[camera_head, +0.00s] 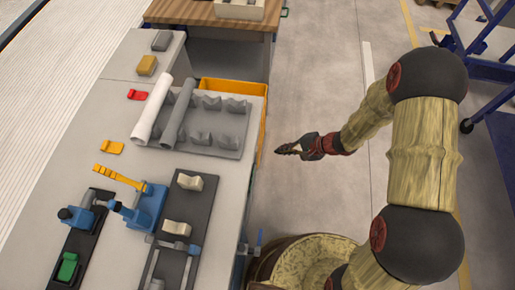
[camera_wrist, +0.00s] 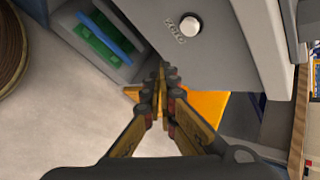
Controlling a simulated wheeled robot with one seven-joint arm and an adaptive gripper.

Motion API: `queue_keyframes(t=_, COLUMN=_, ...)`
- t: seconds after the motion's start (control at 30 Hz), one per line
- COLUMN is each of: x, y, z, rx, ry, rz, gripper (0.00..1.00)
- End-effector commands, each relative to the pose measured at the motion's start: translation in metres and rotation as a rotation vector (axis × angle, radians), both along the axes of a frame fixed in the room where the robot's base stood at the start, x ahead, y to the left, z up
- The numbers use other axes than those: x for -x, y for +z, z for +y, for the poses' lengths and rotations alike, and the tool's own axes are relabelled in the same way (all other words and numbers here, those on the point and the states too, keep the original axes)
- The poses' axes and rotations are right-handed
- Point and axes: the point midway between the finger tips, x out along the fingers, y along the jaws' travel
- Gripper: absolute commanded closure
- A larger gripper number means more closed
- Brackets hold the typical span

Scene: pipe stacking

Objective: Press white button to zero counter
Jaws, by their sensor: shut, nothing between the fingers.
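The white button (camera_wrist: 189,26) is a small round knob on a grey panel (camera_wrist: 225,60) in the wrist view, with raised lettering beside it. I cannot make it out in the head view. My gripper (camera_wrist: 160,82) is shut and empty, its fingertips lower in the picture than the button and apart from it. In the head view my gripper (camera_head: 287,150) is to the right of the bench, above the floor, pointing left towards the bench side. No counter display can be made out.
The grey bench (camera_head: 232,190) carries white and grey pipes (camera_head: 153,110) on a dark rack, plus blue and orange fixtures. A yellow-orange bin (camera_head: 262,88) is at its right edge. A round barrel-like container (camera_head: 320,243) stands below. Open floor (camera_head: 325,80) lies right of the bench.

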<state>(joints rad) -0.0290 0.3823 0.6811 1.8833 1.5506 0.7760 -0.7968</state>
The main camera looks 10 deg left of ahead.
Motion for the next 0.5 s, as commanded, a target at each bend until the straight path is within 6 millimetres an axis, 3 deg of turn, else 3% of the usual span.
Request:
queue_keyframes(t=0.23, x=0.002, y=-0.001, z=0.033, rx=-0.001, ry=0.002, rz=-0.002, gripper=1.00)
queue_keyframes(t=0.5, x=0.003, y=-0.001, z=0.051, rx=0.000, ry=0.000, rz=0.000, gripper=1.00)
